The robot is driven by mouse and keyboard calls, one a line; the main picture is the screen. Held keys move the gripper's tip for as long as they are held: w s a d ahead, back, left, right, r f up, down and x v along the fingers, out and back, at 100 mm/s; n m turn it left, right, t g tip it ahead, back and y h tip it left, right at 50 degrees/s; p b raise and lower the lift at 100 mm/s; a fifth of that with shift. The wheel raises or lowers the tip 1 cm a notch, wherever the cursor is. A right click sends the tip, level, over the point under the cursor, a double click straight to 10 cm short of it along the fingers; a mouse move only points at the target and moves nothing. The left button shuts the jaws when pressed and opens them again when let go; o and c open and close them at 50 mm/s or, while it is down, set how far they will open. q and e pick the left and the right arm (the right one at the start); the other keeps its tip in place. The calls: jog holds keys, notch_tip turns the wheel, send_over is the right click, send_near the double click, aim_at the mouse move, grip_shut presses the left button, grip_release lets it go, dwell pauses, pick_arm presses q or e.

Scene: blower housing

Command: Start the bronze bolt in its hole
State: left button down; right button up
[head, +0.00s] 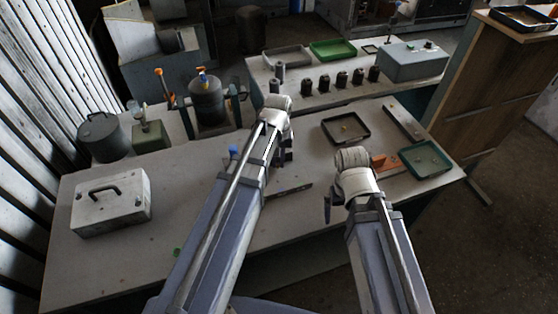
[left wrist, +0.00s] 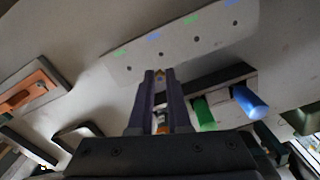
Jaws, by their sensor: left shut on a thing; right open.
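My left gripper (head: 286,156) is over the middle of the bench in the head view. Its two dark fingers (left wrist: 160,95) are shut in the left wrist view. A small bronze-yellow tip, seemingly the bronze bolt (left wrist: 160,72), shows between the fingertips; the rest of it is hidden by them. Beyond the fingertips is a pale plate (left wrist: 150,61) with several dark holes and green and blue marks. The bolt's tip appears close to the plate's edge; I cannot tell whether they touch. My right gripper (head: 329,206) is open and empty near the bench's front edge.
A dark tray (head: 328,137) and a green tray (head: 445,169) hold small parts at right, beside an orange piece (head: 385,161). A blue handle (left wrist: 249,103) and a green handle (left wrist: 204,114) stand near the left fingers. A white case (head: 111,203) stands at left.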

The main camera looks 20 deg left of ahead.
pick_arm(q)
jog(key=shift+s+a, duration=0.1)
jog(key=shift+a, duration=0.05)
jog(key=shift+f+b, duration=0.7)
jog(key=shift+b, duration=0.05)
jog(key=b, duration=0.5)
send_over(278, 182)
notch_tip(278, 182, down, 5)
jog(key=shift+f, duration=0.1)
jog(key=shift+f+b, duration=0.3)
jog(key=shift+b, duration=0.05)
jog(key=shift+f, duration=0.15)
dwell(0.4)
jog(key=shift+f+b, duration=0.15)
jog(key=shift+b, duration=0.2)
jog(key=shift+f, duration=0.1)
dwell(0.4)
jog(key=shift+f, duration=0.1)
